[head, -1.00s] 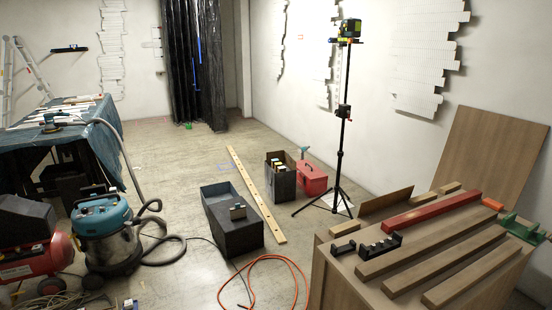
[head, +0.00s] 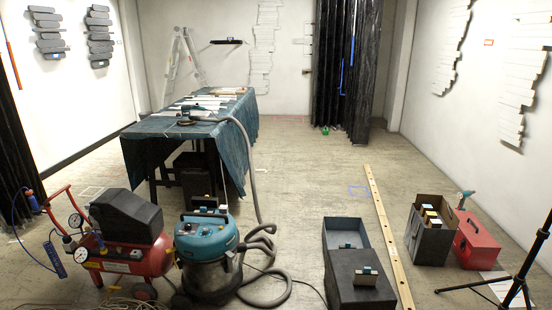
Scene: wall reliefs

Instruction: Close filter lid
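The shop vacuum (head: 208,255) stands on the floor left of the middle, with a teal head on a metal drum. Its hose loops out to the right. A small dark piece with a pale top (head: 205,203) shows at the back of the teal head; I cannot tell whether it is a raised lid or something behind. No filter lid can be made out clearly. Neither of my grippers is in view.
A red compressor (head: 125,245) stands close left of the vacuum. A dark box (head: 358,290) with an open grey tray is to its right, with a long wooden batten beyond. A blue-draped table (head: 230,135) stands behind. Hose and cables lie on the floor.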

